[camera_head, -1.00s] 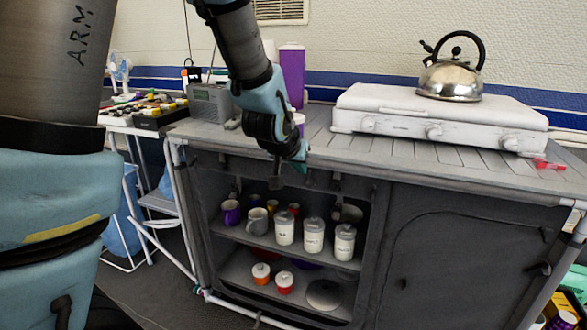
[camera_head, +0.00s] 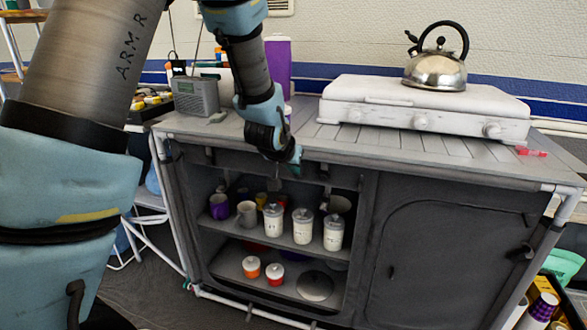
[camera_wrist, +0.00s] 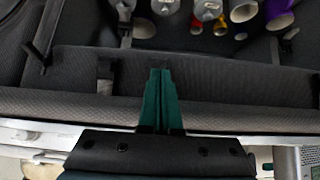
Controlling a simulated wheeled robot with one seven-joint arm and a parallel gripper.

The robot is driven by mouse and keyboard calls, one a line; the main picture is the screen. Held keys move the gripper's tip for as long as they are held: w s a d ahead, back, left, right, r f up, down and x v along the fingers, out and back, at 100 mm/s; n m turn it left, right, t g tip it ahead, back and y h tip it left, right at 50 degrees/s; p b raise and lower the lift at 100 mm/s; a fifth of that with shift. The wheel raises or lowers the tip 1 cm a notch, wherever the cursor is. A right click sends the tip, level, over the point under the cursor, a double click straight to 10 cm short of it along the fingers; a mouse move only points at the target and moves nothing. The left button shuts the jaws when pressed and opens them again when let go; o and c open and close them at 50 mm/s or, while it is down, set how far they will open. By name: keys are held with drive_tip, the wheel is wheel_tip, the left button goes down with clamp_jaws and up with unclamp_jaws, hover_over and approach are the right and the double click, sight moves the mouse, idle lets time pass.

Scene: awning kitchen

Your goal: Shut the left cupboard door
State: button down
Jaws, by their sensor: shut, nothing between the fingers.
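The left cupboard (camera_head: 203,240) of the grey unit stands open, with its shelves and contents in plain view. A dark fabric band (camera_head: 226,163) with hanging straps runs along the top of the opening. It also shows in the wrist view (camera_wrist: 210,75). I cannot tell if this band is the rolled-up door. My gripper (camera_head: 296,170) is at the front edge of the worktop, just above the opening. In the wrist view its green fingers (camera_wrist: 160,75) are shut together and empty, over the fabric band. I cannot tell if they touch it.
Three white jars (camera_head: 303,226), mugs and small pots stand on the shelves. The right cupboard's panel (camera_head: 425,250) is closed. A white stove (camera_head: 425,112) with a kettle (camera_head: 436,70) stands on the worktop. A grey radio (camera_head: 196,96) is at the left. A white frame tube (camera_head: 240,308) runs along the bottom.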

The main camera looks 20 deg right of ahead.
wheel_tip(320, 180, down, 56)
drive_tip(key=b, duration=3)
drive_tip(key=shift+f, duration=0.35)
drive_tip(key=shift+s, duration=0.1)
